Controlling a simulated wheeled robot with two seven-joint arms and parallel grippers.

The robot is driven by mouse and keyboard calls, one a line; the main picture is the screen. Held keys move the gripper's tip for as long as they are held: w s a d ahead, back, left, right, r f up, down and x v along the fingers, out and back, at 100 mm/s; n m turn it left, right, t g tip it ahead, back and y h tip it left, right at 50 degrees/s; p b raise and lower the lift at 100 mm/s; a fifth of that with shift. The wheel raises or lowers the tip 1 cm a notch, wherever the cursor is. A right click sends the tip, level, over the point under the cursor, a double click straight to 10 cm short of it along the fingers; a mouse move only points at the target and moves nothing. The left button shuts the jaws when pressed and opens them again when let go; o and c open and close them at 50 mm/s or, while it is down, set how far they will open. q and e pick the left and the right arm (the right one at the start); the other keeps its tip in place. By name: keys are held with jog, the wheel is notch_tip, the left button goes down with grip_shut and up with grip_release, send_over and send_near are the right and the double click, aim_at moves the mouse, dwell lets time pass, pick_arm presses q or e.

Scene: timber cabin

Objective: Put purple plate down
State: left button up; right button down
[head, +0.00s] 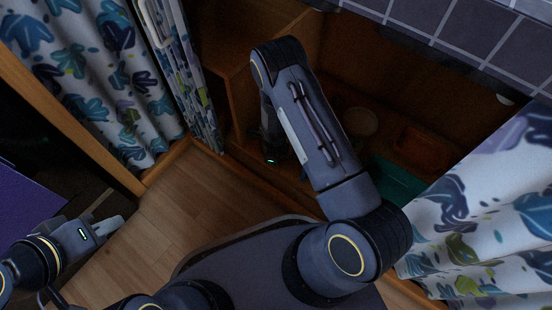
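No thing that I can name for certain as the purple plate shows. A flat purple surface (28,210) lies at the left edge, cut off by the frame; I cannot tell what it is. My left gripper (112,226) is at the lower left, over the wood floor and just right of the purple surface. Its fingers point right, with nothing visible between them; their gap is unclear. My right arm reaches up into an open wooden cabinet. My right gripper (270,158) is in shadow there, partly behind the forearm, and its fingers are not clear.
Inside the dark cabinet are a round dish (362,122), an orange container (424,148) and a teal item (398,181). Leaf-patterned curtains hang at left (90,70) and right (495,215). A tiled counter (450,35) overhangs the cabinet. Wood floor (185,205) is clear.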

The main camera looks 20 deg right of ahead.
pick_arm(q)
jog(key=shift+f, duration=0.15)
pick_arm(e)
jog(key=shift+f, duration=0.35)
jog(key=c, duration=2.1)
grip_release()
jog(key=shift+f, duration=0.1)
jog(key=o, duration=0.5)
